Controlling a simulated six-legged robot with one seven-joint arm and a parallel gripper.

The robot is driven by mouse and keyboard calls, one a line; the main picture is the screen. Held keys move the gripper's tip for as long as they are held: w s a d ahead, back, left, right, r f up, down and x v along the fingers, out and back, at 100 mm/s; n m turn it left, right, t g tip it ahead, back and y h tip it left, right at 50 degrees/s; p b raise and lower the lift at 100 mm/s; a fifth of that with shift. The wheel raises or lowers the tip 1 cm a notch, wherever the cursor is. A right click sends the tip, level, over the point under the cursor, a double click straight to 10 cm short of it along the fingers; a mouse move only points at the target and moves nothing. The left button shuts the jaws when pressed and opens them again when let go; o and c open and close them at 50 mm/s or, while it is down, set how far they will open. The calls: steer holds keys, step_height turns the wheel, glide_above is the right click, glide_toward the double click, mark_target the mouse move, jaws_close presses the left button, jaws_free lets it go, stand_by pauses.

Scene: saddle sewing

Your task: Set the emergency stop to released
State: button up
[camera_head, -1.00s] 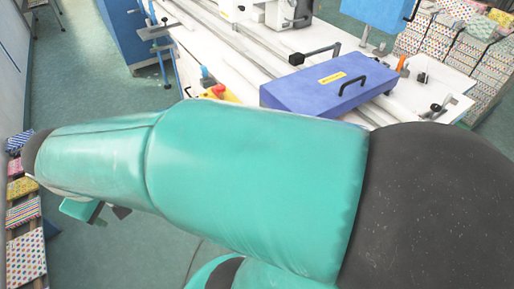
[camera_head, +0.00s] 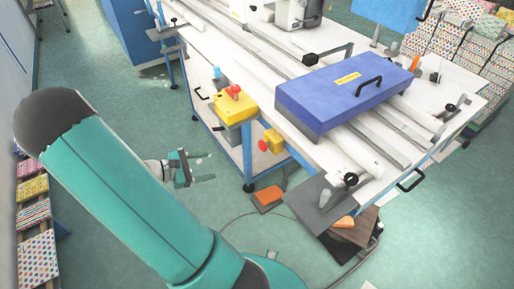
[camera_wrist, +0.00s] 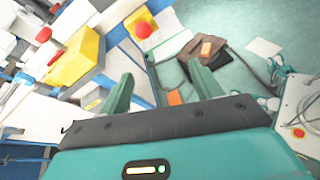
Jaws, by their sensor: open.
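A yellow box (camera_head: 229,106) with a red mushroom button (camera_head: 234,90) on top sits at the left corner of the white worktable. A second yellow box (camera_head: 272,141) with a red knob (camera_head: 262,146) is mounted lower on the table's side. I cannot tell which is the emergency stop, or whether either button is pressed in. The wrist view shows the larger box (camera_wrist: 78,58) at left with its red button (camera_wrist: 43,35), and the smaller box (camera_wrist: 138,19) with its red button (camera_wrist: 143,30) ahead. My gripper (camera_head: 205,167) is open and empty, left of both boxes; its fingers (camera_wrist: 160,75) touch neither.
A blue case (camera_head: 345,90) with a black handle lies on the worktable (camera_head: 225,45). Orange pedals (camera_head: 267,196) and a dark plate lie on the floor below the table.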

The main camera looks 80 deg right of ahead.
mark_target(260, 147)
steer(key=s+d+f+n+h, duration=0.1)
steer(key=s+d+f, duration=0.1)
steer(key=s+d, duration=0.2)
steer(key=s+d+f+n+g+h, duration=0.1)
steer(key=s+d+f+n, duration=0.1)
steer(key=s+d, duration=0.3)
steer(key=s+d+f+n+h, duration=0.1)
steer(key=s+d+f+h, duration=0.1)
steer(key=s+d, duration=0.3)
steer(key=shift+d+f+n+g, duration=0.1)
steer(key=shift+d+n+g, duration=0.05)
steer(key=shift+d, duration=0.8)
steer(key=shift+d+f+n+g, duration=0.1)
steer(key=shift+d+n+g, duration=0.05)
steer(key=shift+d, duration=0.75)
